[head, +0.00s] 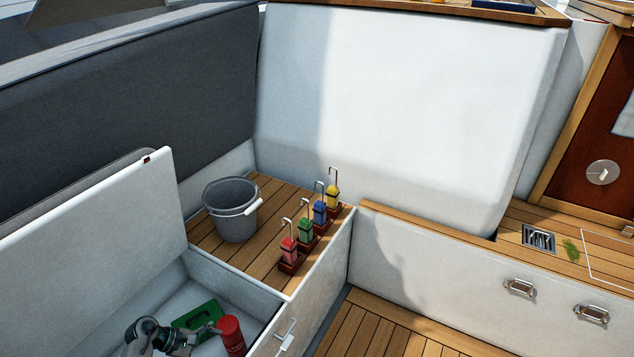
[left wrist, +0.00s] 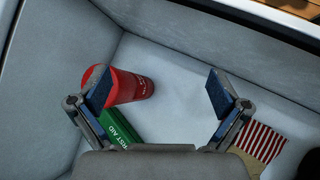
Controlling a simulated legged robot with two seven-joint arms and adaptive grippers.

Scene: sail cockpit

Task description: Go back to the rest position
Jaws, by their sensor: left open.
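My left gripper (left wrist: 160,88) is open, its two blue-padded fingers wide apart, with nothing held between them. In the head view my left gripper (head: 198,336) is low in the open locker, next to a red cylinder (head: 231,335) and a green case (head: 197,315). In the left wrist view the red cylinder (left wrist: 132,86) lies partly behind the left finger. The green first aid case (left wrist: 121,130), with white lettering, is partly hidden by the gripper. Whether the finger touches the cylinder I cannot tell. My right gripper is not in view.
The locker's white lid (head: 95,225) stands raised at the left. A grey bucket (head: 230,212) and several coloured hooked blocks (head: 305,229) stand on the wooden bench. A red-and-white striped cloth (left wrist: 262,141) lies in the locker. The locker's front wall (head: 318,270) borders it on the right.

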